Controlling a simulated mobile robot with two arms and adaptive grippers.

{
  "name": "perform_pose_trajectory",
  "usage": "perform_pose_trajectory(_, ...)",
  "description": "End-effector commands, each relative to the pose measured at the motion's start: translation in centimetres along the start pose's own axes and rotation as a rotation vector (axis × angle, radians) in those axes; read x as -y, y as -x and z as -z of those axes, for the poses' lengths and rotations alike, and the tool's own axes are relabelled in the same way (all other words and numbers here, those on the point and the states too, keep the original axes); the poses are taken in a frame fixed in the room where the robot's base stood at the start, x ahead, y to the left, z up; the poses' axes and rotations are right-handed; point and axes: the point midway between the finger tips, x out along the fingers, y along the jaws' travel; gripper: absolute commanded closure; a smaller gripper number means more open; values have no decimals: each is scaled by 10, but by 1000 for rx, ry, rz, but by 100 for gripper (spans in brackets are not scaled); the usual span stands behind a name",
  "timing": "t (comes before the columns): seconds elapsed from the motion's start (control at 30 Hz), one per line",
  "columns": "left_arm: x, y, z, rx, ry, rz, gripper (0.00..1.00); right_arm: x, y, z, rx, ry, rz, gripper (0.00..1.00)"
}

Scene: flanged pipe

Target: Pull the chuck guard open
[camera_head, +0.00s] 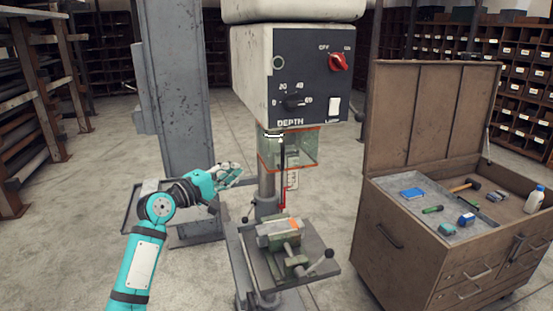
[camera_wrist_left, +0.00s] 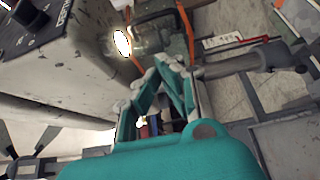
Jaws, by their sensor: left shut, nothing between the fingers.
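The chuck guard (camera_head: 289,150) is a clear, greenish box with red-orange edges, hanging below the drill press head and around the chuck area. It looks lowered in front of the spindle. It also shows in the left wrist view (camera_wrist_left: 158,36), near the top beside a bright lamp. My left gripper (camera_head: 238,172) is teal with pale fingertips and is shut and empty. In the head view it is left of the guard and a little lower, apart from it. In the left wrist view the fingers (camera_wrist_left: 172,68) point towards the guard's area. My right gripper is not in view.
The drill press head (camera_head: 312,75) carries a depth dial and a red switch. Below the guard, a vise (camera_head: 282,236) stands on the press table. A grey column (camera_head: 175,90) rises behind my left arm. An open brown tool chest (camera_head: 400,262) stands at right.

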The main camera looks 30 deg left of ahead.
Motion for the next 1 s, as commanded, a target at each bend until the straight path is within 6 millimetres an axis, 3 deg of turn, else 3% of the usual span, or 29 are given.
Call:
perform_pose_trajectory(0.4,-3,-88,0,0,1,0,100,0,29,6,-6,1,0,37)
perform_pose_trajectory(0.63,-1,-107,-24,-1,-1,2,100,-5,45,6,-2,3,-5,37)
perform_pose_trajectory(1.0,1,-112,-28,-2,-3,2,100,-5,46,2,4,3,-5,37)
